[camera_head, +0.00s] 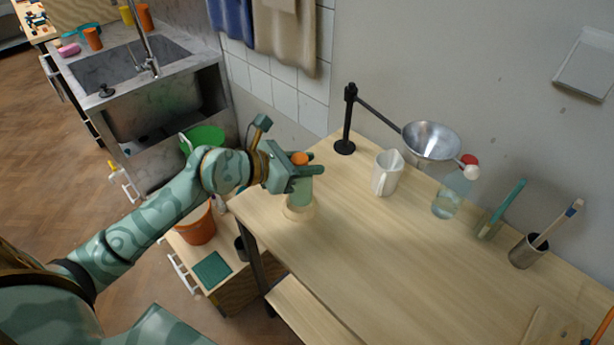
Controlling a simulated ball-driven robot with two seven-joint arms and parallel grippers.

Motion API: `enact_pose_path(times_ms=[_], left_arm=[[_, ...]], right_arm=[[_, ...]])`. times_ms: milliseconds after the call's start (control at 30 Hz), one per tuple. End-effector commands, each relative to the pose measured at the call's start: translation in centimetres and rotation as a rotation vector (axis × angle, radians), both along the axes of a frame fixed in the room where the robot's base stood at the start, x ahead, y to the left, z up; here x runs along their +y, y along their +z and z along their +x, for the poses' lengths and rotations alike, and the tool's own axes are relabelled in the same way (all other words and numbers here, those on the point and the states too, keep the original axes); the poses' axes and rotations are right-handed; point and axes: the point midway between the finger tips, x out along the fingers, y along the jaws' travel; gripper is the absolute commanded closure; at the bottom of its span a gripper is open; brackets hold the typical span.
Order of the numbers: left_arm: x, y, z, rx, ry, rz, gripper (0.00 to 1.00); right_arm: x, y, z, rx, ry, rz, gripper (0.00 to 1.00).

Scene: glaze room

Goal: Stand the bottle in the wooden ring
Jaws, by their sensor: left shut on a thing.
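My left gripper (305,178) reaches in from the left over the near left corner of the wooden table (400,260). It is shut on the bottle, which has an orange cap (299,158) and a pale green body (301,190). The bottle looks upright, with its cap above the fingers and its body below them. The pale wooden ring (298,214) is at the bottle's foot. The bottle's lower end is over or inside the ring; I cannot tell whether it touches the table. My right gripper is out of view.
On the table stand a white jug (387,173), a black stand with a metal funnel (431,140), a clear bottle with a red top (452,192), a green brush (500,212) and a metal cup (527,252). The table's middle is clear. A sink (130,65) is at the upper left.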

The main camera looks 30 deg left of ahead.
Motion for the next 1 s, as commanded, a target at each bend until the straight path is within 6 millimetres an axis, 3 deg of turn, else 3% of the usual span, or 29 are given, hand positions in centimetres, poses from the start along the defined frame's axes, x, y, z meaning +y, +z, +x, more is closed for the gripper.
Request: enact_pose_path(times_ms=[167,533,567,600,1000], left_arm=[[0.2,-3.3,0.1,0.005,0.001,0.0,1.0],[0.1,-3.5,0.1,0.001,0.0,0.001,1.0],[0.1,-3.5,0.1,0.001,0.0,0.001,0.63],[0.1,-3.5,0.1,0.001,0.0,0.001,0.52],[0.4,-3.0,-0.4,0.002,0.001,0.002,0.49]], right_arm=[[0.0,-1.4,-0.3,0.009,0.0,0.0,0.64],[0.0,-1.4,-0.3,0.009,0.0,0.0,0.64],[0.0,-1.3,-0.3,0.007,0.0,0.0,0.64],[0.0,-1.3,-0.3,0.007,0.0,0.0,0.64],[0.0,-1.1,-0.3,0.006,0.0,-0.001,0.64]])
